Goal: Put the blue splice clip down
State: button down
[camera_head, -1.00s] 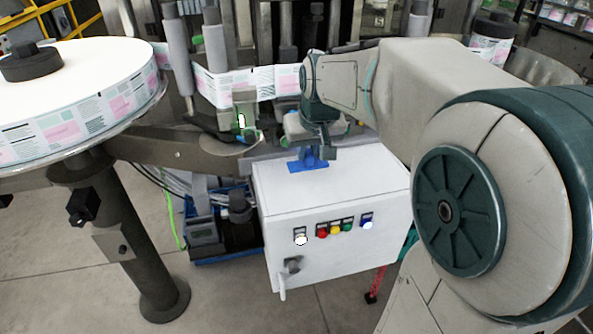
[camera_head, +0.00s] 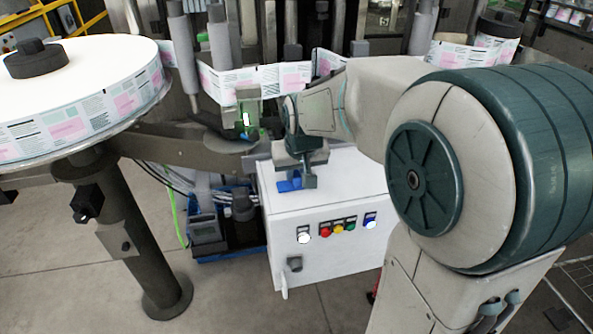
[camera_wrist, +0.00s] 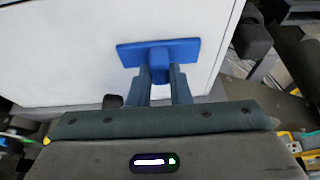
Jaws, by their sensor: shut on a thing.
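The blue splice clip (camera_wrist: 158,50) is a flat blue plate with a raised middle block. My gripper (camera_wrist: 159,78) is shut on that block, with a finger on either side. My gripper's body and fingers hide part of the clip there. I cannot tell whether the plate touches the cabinet top or hovers just above it.
The cabinet front carries several coloured buttons (camera_head: 338,228) and a handle (camera_head: 293,264). A large label reel (camera_head: 70,95) stands at the left. The label web (camera_head: 240,82) runs behind my gripper. The cabinet top right of the clip is clear.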

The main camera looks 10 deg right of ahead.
jog(key=c, duration=1.3)
grip_release()
jog(key=shift+c, duration=0.2)
jog(key=shift+r+p, duration=0.3)
jog(key=shift+r, duration=0.05)
jog(key=v, duration=1.1)
jog(key=s+f+g, duration=0.1)
jog(key=s+f, duration=0.4)
jog(key=s, duration=0.2)
jog(key=s+d+f, duration=0.1)
jog(key=s+f, duration=0.5)
jog(key=s, duration=0.2)
jog(key=shift+s+g, duration=0.35)
jog(key=shift+g, duration=0.05)
jog(key=shift+f, duration=0.1)
